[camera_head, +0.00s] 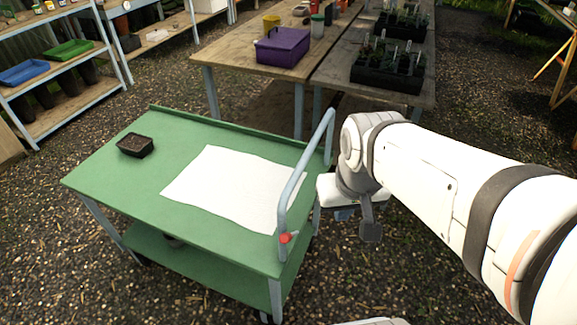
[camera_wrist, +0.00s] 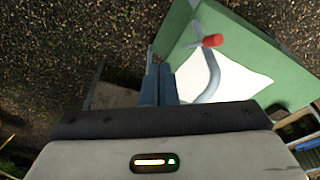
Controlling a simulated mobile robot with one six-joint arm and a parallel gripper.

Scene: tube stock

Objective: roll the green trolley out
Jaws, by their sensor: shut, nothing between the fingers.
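The green trolley (camera_head: 110,178) stands in front of me with a flat top and a lower shelf. Its blue-grey handle (camera_head: 297,182) rises at the right end, with a red knob (camera_head: 286,238) low on its near side. My gripper (camera_head: 345,214) is just right of the handle and looks apart from it. In the wrist view the shut, empty fingers (camera_wrist: 158,72) point at gravel, and the handle (camera_wrist: 213,75) with the red knob (camera_wrist: 212,41) lies to their right. The trolley top (camera_wrist: 262,45) shows behind.
A white sheet (camera_head: 238,188) and a small black pot of soil (camera_head: 135,146) lie on the trolley. Behind it is a wooden bench (camera_head: 232,55) with a purple box (camera_head: 282,47). Shelving (camera_head: 62,72) stands at the back left. Gravel (camera_head: 60,265) is clear at the front left.

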